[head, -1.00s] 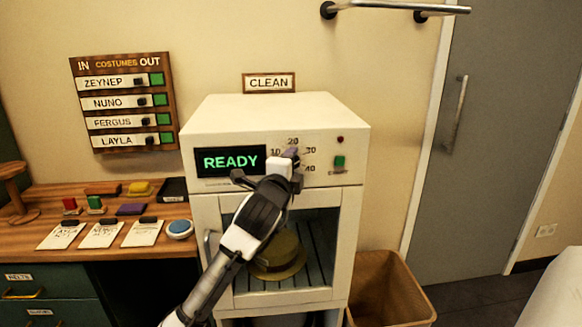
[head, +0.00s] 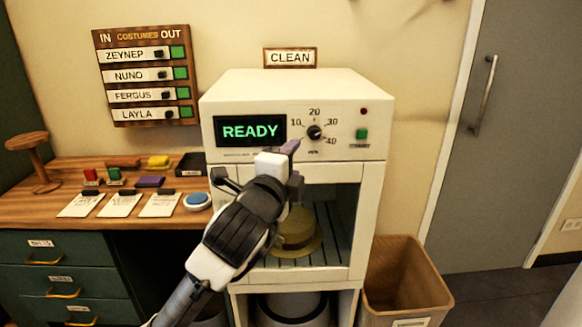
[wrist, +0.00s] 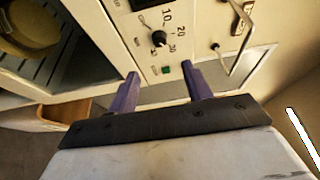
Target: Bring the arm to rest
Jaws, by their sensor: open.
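My arm reaches up in front of the white cleaning cabinet (head: 295,90), and my gripper (head: 258,162) is just below the cabinet's control panel in the head view. In the wrist view the two purple fingers of my gripper (wrist: 160,90) stand apart with nothing between them. The dark dial (wrist: 159,38) and the green button (wrist: 166,70) show beyond the fingers, clear of them. The dial also shows in the head view (head: 314,132). A yellowish hat (head: 296,240) with a brown band sits on the slatted rack inside the cabinet, partly hidden by my arm.
The display (head: 250,131) reads READY. A wooden counter (head: 60,211) at left holds cards, stamps and a blue button (head: 197,200). A brown bin (head: 405,275) stands at the cabinet's right. A costume board (head: 145,75) hangs on the wall.

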